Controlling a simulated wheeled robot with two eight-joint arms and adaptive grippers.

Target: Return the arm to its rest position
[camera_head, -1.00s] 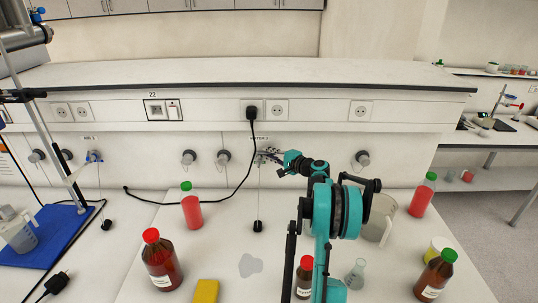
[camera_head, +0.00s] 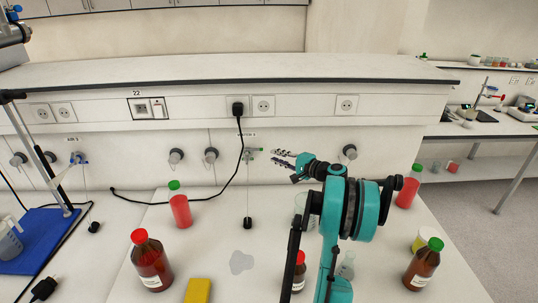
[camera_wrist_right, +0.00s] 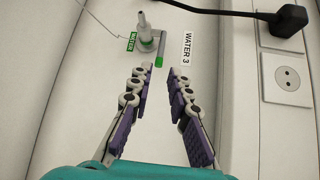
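My right arm (camera_head: 345,215), teal and black, reaches up over the right half of the white bench. Its gripper (camera_head: 283,158) is in front of the wall panel, just right of a small green-handled tap (camera_head: 250,153). In the right wrist view the gripper (camera_wrist_right: 161,72) has its two purple-padded fingers apart with nothing between them. The tap (camera_wrist_right: 147,38) and a "WATER 3" label (camera_wrist_right: 187,48) lie beyond the fingertips. My left gripper is not in view.
Near my right arm stand a small brown bottle (camera_head: 299,272), a flask (camera_head: 346,266), a red juice bottle (camera_head: 407,190) and a green-capped brown bottle (camera_head: 422,267). Left are a red juice bottle (camera_head: 180,210), a red-capped brown bottle (camera_head: 150,262) and a yellow sponge (camera_head: 198,290).

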